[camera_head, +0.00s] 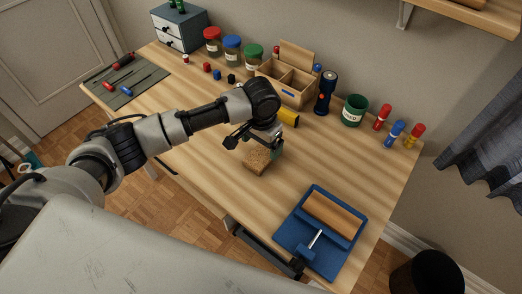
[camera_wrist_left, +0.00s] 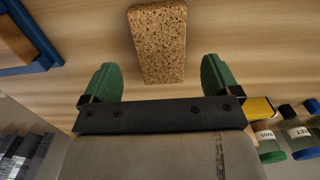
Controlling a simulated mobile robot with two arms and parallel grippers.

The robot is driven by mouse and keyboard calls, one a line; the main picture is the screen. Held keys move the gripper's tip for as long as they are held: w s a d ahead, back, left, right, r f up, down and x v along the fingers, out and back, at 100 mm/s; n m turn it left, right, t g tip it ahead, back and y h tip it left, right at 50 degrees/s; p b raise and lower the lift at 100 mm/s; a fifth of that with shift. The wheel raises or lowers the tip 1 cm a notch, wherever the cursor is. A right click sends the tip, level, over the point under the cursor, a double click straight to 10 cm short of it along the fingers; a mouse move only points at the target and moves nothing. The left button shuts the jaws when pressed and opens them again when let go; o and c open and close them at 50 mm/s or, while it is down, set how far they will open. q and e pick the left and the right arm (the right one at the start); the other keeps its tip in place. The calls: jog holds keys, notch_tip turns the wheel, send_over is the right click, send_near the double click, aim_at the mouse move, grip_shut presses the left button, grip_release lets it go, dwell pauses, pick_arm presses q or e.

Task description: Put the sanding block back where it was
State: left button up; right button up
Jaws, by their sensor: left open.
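The sanding block (camera_head: 257,162) is a speckled brown cork-like block lying on the wooden desk, near the middle. In the left wrist view the block (camera_wrist_left: 158,40) lies just past the fingertips, lined up with the gap between them. My left gripper (camera_head: 256,143) is open and empty, close above the far side of the block. Its two green fingertips show apart in the left wrist view (camera_wrist_left: 159,76), with no visible contact on the block. My right gripper is not in view.
A blue tray (camera_head: 281,238) with a wooden piece and a blue-handled tool lies front right. A yellow item (camera_head: 289,118) lies close behind my left gripper. A wooden organizer (camera_head: 293,97), jars, a flashlight (camera_head: 325,92) and a green cup (camera_head: 353,110) line the back. The desk right of the block is clear.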

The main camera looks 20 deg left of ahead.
aim_at(261, 155)
pick_arm(q)
notch_tip(261, 155, up, 7)
dwell(0.3)
dwell(0.4)
